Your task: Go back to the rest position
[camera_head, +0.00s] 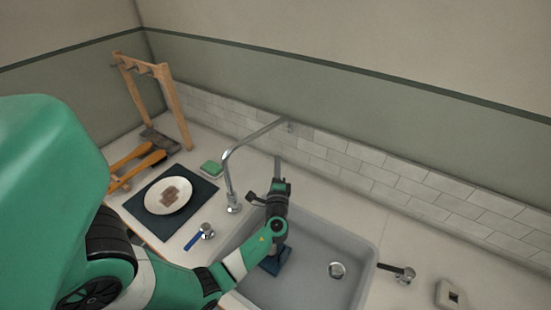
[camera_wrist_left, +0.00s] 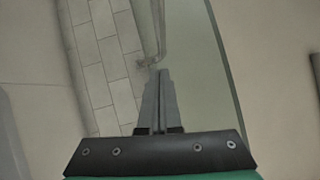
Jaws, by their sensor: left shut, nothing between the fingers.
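My left gripper (camera_head: 277,165) is raised over the back left part of the sink, close to the faucet (camera_head: 229,180). Its fingers point up towards the tiled wall. In the left wrist view, the two fingers of the gripper (camera_wrist_left: 161,76) are together with nothing between them, and the tiles and wall show beyond. My right gripper is in neither view.
The sink (camera_head: 308,252) is below my left arm, with a dark blue item (camera_head: 275,261) in it. A plate (camera_head: 183,200) with brown pieces is on a dark mat (camera_head: 150,232). A wooden rack (camera_head: 166,85), a green sponge (camera_head: 211,169) and a blue-handled tool (camera_head: 193,240) are at left.

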